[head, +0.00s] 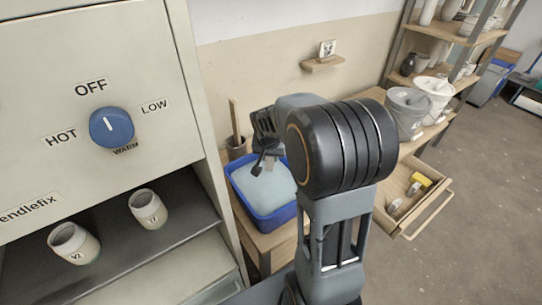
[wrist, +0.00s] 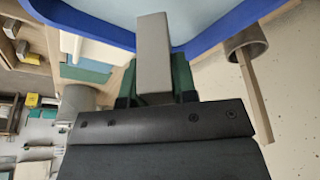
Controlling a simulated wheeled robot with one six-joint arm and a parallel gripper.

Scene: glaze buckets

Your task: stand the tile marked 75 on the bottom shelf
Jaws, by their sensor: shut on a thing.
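My gripper (head: 262,158) hangs over the blue tub in the head view, its jaws pointing down. At back right a wooden rack (head: 450,35) has several shelves.
The blue tub (head: 236,200) with pale contents stands on the wooden bench under my gripper. Beside it is a jar (head: 237,150) with a stick. A drawer (head: 425,215) stands open at right. Grey (head: 408,108) and white (head: 436,90) buckets stand behind. Floor at right is clear.

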